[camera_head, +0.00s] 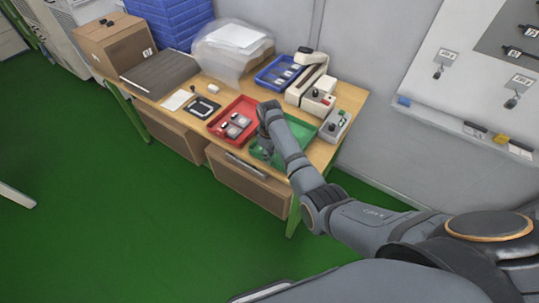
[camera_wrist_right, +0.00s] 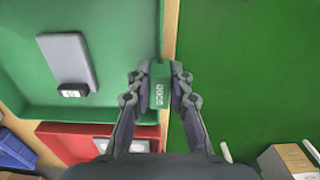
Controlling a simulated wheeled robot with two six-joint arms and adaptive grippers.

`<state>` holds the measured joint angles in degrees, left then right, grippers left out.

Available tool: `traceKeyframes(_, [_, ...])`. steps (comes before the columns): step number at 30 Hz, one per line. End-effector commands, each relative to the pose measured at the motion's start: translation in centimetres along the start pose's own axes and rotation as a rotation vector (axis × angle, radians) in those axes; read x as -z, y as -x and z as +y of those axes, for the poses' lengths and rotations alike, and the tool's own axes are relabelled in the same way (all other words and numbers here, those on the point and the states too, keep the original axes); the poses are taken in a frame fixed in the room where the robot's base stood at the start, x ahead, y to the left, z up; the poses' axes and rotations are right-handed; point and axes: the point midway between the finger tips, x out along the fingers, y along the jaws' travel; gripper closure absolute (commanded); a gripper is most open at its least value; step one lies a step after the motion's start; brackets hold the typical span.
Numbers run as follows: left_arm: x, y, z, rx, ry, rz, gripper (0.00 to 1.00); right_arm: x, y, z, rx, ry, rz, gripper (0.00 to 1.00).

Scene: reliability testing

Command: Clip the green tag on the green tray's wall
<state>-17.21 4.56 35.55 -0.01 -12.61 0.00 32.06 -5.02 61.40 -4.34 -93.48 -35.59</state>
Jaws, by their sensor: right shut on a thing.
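The green tray (camera_head: 318,152) sits on the wooden table, partly covered by my right arm in the head view. In the right wrist view the green tray (camera_wrist_right: 115,18) fills the upper left, with a grey flat device (camera_wrist_right: 68,60) inside. My right gripper (camera_wrist_right: 157,77) is shut on the green tag (camera_wrist_right: 159,93), which bears white markings. The tag is in line with the tray's wall near the table edge; I cannot tell whether it is seated on the wall. In the head view my right gripper (camera_head: 266,152) is small and dark. My left gripper is out of view.
A red tray (camera_head: 240,104) with small devices lies left of the green tray. A blue tray (camera_head: 262,77) and a beige machine (camera_head: 306,80) stand behind. A grey device (camera_head: 335,126) is at the right. Beyond the table's front edge is open green floor (camera_head: 130,220).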

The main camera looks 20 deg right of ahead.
Motion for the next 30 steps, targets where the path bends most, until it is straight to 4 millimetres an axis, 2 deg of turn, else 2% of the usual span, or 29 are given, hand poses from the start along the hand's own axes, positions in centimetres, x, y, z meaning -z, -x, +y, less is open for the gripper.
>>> traceKeyframes(18, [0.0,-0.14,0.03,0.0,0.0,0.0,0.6,0.0,-0.45,0.02,0.0,0.0,0.0,1.0])
traceKeyframes(19, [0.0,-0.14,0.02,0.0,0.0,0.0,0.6,0.0,-0.45,0.02,0.0,0.0,0.0,0.79])
traceKeyframes(24, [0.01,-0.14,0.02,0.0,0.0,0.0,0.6,0.0,-0.45,0.01,0.0,0.0,0.0,0.56])
traceKeyframes(30, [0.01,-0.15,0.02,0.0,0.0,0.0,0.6,0.0,-0.45,0.01,0.0,0.0,0.0,0.54])
